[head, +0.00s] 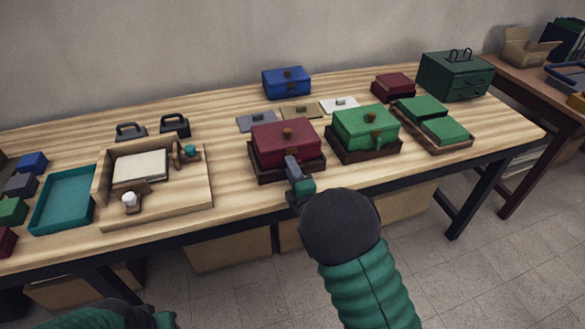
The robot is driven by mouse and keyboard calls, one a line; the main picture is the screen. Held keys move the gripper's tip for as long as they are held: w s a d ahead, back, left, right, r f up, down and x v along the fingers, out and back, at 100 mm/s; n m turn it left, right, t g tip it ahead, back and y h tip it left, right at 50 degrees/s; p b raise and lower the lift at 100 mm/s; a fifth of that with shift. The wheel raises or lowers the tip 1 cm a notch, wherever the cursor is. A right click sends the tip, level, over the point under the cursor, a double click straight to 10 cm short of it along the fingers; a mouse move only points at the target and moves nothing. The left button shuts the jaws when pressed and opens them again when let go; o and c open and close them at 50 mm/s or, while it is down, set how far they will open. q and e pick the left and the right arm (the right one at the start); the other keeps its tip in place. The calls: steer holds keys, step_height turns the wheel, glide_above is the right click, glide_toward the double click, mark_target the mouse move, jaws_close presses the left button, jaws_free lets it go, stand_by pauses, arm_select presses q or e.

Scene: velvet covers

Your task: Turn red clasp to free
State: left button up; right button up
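The red box (270,143) sits in a dark wooden tray (262,174) near the table's front edge, its lid down, with a brown knob-like piece (287,133) on top. My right gripper (291,164) is at the front of this box, pointing at its front face. Whether it touches cannot be told. It covers part of the front face, so a clasp there is hidden or too small to make out. Whether its fingers are open is unclear. My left arm shows only at the bottom left edge, and its fingers cannot be made out.
A green box (352,122) in a similar tray stands close on the right. A wooden fixture (185,207) and teal tray (68,185) lie left. Flat grey, tan and white plates lie behind the red box, with a blue box (290,84) farther back.

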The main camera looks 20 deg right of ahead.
steer(key=shift+r, duration=0.15)
steer(key=shift+s, duration=0.15)
steer(key=s+p, duration=0.9)
steer(key=s, duration=0.7)
steer(key=shift+s+d+p, duration=0.2)
steer(key=shift+d+p, duration=0.1)
steer(key=shift+p, duration=0.05)
